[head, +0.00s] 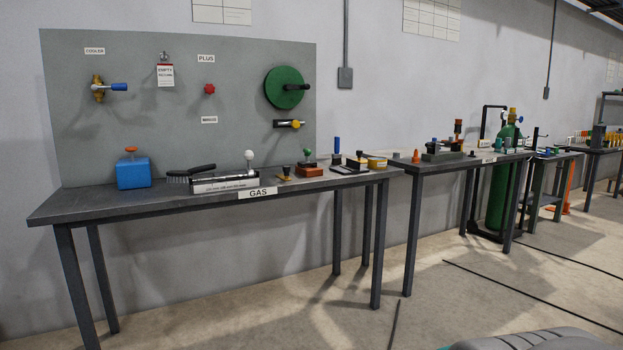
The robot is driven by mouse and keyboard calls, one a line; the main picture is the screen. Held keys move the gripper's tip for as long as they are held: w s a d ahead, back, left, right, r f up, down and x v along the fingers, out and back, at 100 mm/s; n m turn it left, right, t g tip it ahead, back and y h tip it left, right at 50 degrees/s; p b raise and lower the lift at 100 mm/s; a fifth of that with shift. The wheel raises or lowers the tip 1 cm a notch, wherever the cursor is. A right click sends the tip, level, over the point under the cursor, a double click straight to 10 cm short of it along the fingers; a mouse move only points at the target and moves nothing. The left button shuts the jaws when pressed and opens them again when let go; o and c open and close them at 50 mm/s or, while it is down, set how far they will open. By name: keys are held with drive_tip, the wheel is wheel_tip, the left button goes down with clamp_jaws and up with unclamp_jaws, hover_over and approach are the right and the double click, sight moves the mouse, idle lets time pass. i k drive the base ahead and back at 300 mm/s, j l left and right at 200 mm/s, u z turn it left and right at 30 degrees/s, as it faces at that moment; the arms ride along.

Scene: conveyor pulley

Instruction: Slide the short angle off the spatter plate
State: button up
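I cannot make out the short angle or the spatter plate in the head view; the items on the far benches are too small to tell apart. My gripper is not in view. A grey rounded shape at the bottom right edge may be part of my own body.
A dark bench (110,203) labelled GAS stands at the left under a grey panel (220,140) with valves and a green wheel (287,88). A second bench (440,163) holds small parts.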

sight(352, 165)
drive_tip(key=i+j+z, duration=0.2)
drive_tip(key=i, duration=0.2)
drive_tip(key=i+l+u, duration=0.15)
drive_tip(key=l, duration=0.25)
drive_tip(key=i+l+u, duration=0.1)
drive_tip(key=l, duration=0.3)
drive_tip(key=i+l+u, duration=0.15)
drive_tip(key=l, duration=0.3)
drive_tip(key=i+l+u, duration=0.1)
drive_tip(key=l, duration=0.35)
drive_tip(key=i, duration=0.05)
